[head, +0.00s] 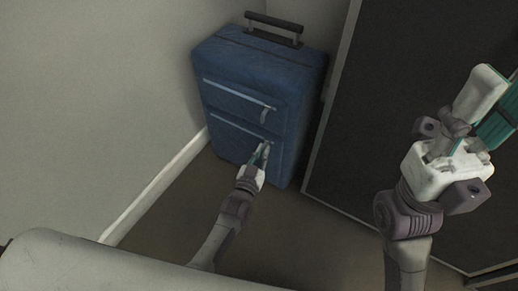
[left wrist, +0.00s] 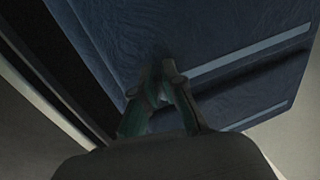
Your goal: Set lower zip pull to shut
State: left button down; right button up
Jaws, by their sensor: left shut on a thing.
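A blue suitcase (head: 250,85) stands upright in the corner with two pale zip strips across its front. The upper zip strip (head: 236,92) has a pale pull (head: 267,114) hanging at its right end. The lower zip strip (head: 235,128) runs below it. My left gripper (head: 265,148) is at the right end of the lower strip, shut on the lower zip pull, which its fingers mostly hide. In the left wrist view the left gripper (left wrist: 166,80) meets the blue front at one end of a pale strip (left wrist: 250,54). My right gripper (head: 497,122) is raised at the right, partly cut off.
A dark panel (head: 400,75) with a pale edge stands right of the suitcase. A grey wall (head: 90,90) with a white skirting board (head: 155,187) is on the left. The brown floor (head: 285,225) in front of the suitcase is clear apart from my left arm.

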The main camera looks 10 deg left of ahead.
pick_arm(q)
jog(key=shift+s+d+f, duration=0.1)
jog(key=shift+s+d, duration=0.05)
jog(key=shift+d, duration=0.05)
jog(key=c, duration=1.2)
grip_release()
jog(key=s, duration=0.4)
jog(key=s+a, duration=0.1)
jog(key=s, duration=0.6)
jog(key=shift+s+a, duration=0.4)
